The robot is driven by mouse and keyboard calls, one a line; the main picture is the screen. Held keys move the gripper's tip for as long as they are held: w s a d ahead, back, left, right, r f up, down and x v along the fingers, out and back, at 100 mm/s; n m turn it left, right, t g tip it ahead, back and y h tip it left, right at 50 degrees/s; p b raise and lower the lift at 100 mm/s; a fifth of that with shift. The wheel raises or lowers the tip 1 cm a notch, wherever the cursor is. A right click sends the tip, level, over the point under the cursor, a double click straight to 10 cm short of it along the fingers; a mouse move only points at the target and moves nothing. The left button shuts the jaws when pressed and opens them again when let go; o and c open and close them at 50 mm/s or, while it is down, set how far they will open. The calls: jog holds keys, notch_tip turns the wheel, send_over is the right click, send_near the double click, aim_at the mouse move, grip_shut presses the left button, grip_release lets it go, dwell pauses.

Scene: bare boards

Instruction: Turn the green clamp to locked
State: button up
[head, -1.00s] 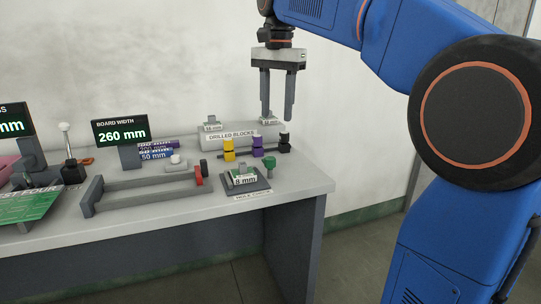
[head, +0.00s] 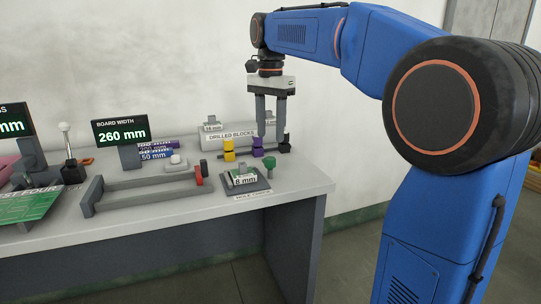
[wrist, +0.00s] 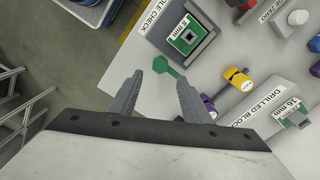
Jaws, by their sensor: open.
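The green clamp (head: 269,164) is a small green handle on a post at the right of the hole check block (head: 243,179), near the right end of the bench. In the wrist view the clamp (wrist: 168,67) shows as a green lever beside the block, slanting toward the space between my fingertips. My gripper (head: 271,138) is open and empty, pointing down above the clamp, and appears apart from it. In the wrist view my gripper (wrist: 159,77) has its fingers spread on either side of the clamp's lower end.
Yellow, purple and black pieces (head: 257,149) sit on a bar just behind the clamp, close to my fingers. The drilled blocks stand (head: 228,134) is behind them. A grey width gauge with a red knob (head: 198,178) lies left.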

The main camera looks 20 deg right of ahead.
aim_at(270, 158)
notch_tip(270, 158, down, 8)
jog(key=shift+f, duration=0.1)
dwell(0.4)
jog(key=c, duration=1)
